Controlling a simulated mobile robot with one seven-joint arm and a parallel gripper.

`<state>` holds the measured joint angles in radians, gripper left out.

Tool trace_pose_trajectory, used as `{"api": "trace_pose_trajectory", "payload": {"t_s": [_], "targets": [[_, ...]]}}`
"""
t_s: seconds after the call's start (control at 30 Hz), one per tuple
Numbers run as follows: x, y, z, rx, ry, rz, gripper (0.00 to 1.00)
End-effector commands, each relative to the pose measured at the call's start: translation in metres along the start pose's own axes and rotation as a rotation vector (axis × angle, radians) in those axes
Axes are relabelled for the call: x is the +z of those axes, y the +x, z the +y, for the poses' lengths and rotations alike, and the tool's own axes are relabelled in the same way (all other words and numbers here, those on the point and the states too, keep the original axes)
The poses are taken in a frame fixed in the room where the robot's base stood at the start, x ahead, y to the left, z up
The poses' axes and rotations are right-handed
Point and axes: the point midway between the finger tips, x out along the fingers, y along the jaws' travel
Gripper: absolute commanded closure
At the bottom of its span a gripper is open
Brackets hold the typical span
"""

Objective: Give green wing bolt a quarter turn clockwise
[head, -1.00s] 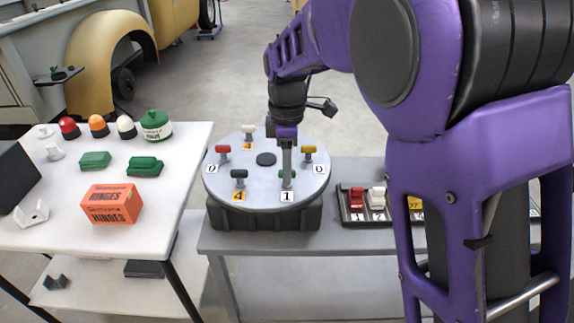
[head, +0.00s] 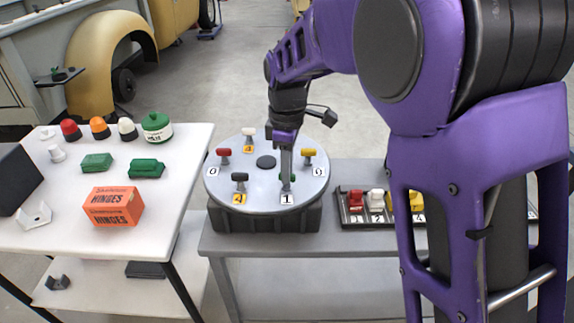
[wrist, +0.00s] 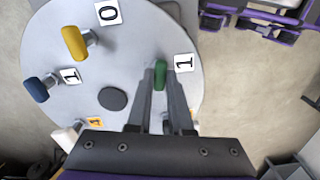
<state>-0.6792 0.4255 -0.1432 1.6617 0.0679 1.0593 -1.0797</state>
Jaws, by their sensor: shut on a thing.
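The green wing bolt (wrist: 160,75) stands near the rim of the round grey disc (wrist: 122,30), beside a label reading 1. My gripper (wrist: 161,85) points down over it, its two fingers shut on the bolt's wing, one on each side. In the head view my gripper (head: 286,184) is at the front right of the disc (head: 222,190), and its fingers hide most of the green wing bolt (head: 294,177). In the wrist view the green wing lies roughly along the direction of the fingers.
Other wing bolts stand on the disc: red (head: 223,152), white (head: 248,133), yellow (head: 308,153) and black (head: 239,178). A tray of coloured switches (head: 352,212) is to the right. A white table (head: 60,220) with an orange hinges box (head: 113,206) is at left.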

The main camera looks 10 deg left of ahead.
Motion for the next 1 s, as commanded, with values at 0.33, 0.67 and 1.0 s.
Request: {"api": "trace_pose_trajectory", "payload": {"t_s": [0.33, 0.67, 1.0], "targets": [[0.0003, -0.0027, -0.0001, -0.001, 0.325, -0.001, 1.0], [-0.0001, -0.0026, 0.0001, 0.0, 0.637, 0.0, 1.0], [-0.0002, -0.002, -0.0001, 0.0, 0.959, 0.0, 1.0]]}}
